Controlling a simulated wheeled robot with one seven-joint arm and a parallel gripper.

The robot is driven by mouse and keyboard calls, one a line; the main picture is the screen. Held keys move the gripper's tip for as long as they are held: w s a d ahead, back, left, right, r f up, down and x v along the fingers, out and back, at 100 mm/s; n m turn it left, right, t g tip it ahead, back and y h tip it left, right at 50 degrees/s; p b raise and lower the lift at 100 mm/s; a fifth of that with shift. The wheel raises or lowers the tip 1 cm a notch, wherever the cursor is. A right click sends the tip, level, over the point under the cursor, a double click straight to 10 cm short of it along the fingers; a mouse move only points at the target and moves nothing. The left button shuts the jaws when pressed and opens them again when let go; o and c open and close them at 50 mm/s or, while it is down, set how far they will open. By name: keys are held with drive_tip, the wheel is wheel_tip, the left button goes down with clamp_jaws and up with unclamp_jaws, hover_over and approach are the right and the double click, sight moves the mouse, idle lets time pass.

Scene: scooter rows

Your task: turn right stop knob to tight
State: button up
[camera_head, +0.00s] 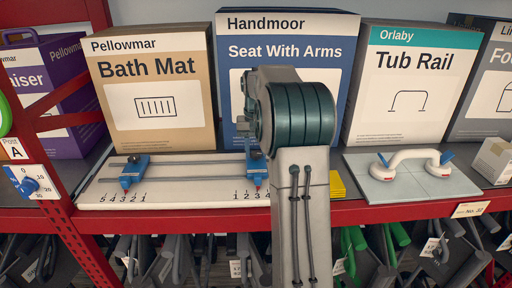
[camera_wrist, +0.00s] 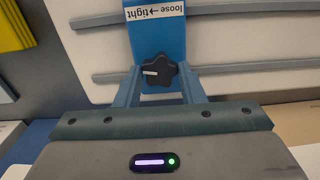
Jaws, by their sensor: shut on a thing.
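The right stop is a blue block (camera_wrist: 156,35) on the rails of a white board (camera_head: 150,170). Its label reads "loose → tight" and appears upside down in the wrist view. The right stop knob (camera_wrist: 157,74) is black and star-shaped, with a white mark pointing left in that view. My gripper (camera_wrist: 158,80) is shut on the knob, one finger on each side. In the head view my arm hides the knob and most of the right stop (camera_head: 256,170). The left stop (camera_head: 132,172) is blue and stands near the board's left end, above printed numbers.
Boxes stand behind the board: Bath Mat (camera_head: 150,90), Seat With Arms (camera_head: 230,50) and Tub Rail (camera_head: 410,85). A white suction handle (camera_head: 412,160) lies on a tile to the right. A yellow block (camera_head: 336,185) sits beside my arm. A red shelf edge (camera_head: 400,212) runs along the front.

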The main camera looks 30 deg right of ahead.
sight(256, 153)
drive_tip(key=m, duration=0.4)
drive_tip(key=shift+r+m+p, duration=0.1)
drive_tip(key=shift+m+p, duration=0.2)
drive_tip(key=shift+p, duration=0.05)
drive_tip(key=m, duration=0.4)
drive_tip(key=shift+m+p, duration=0.4)
drive_tip(key=o, duration=1)
drive_tip(key=shift+d, duration=0.1)
wheel_tip(256, 153, up, 14)
drive_tip(key=shift+f+b, duration=0.15)
drive_tip(key=shift+b, duration=0.15)
